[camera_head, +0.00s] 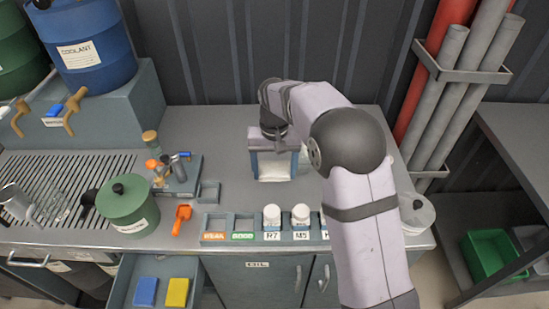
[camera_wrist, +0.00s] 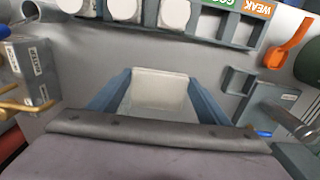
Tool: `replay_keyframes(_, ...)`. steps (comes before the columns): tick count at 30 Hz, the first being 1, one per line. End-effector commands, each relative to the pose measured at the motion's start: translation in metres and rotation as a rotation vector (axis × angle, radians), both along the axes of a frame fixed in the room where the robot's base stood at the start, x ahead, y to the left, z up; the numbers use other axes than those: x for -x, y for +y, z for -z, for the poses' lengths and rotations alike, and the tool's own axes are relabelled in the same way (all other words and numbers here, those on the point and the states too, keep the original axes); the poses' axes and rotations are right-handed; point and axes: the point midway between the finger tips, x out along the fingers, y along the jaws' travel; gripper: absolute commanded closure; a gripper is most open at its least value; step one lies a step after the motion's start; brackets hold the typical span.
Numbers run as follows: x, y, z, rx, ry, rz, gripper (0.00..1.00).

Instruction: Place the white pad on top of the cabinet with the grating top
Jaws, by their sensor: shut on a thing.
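The white pad (camera_head: 275,172) is between the two blue fingers of my gripper (camera_head: 273,163), over the grey worktop behind the row of white jars. In the wrist view the pad (camera_wrist: 160,92) fills the space between the fingers, and my gripper (camera_wrist: 157,102) is shut on it. I cannot tell whether the pad touches the worktop. The cabinet with the grating top (camera_head: 62,176) is at the far left in the head view, well away from my gripper.
Labelled bins and white jars (camera_head: 272,215) line the front edge. The blue coolant drum (camera_head: 88,45) stands at back left.

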Motion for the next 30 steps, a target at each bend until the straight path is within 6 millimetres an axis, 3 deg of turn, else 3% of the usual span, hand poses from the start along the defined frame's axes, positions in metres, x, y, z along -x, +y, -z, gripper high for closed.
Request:
replay_keyframes(7, 0.000, -0.003, 0.007, 0.000, 0.002, 0.008, 0.50)
replay_keyframes(18, 0.000, -0.002, 0.057, 0.000, 0.002, 0.006, 0.50)
replay_keyframes(26, 0.000, -0.002, 0.065, -0.001, 0.000, 0.006, 0.50)
replay_keyframes(30, 0.001, -0.002, 0.078, 0.000, 0.003, 0.006, 0.50)
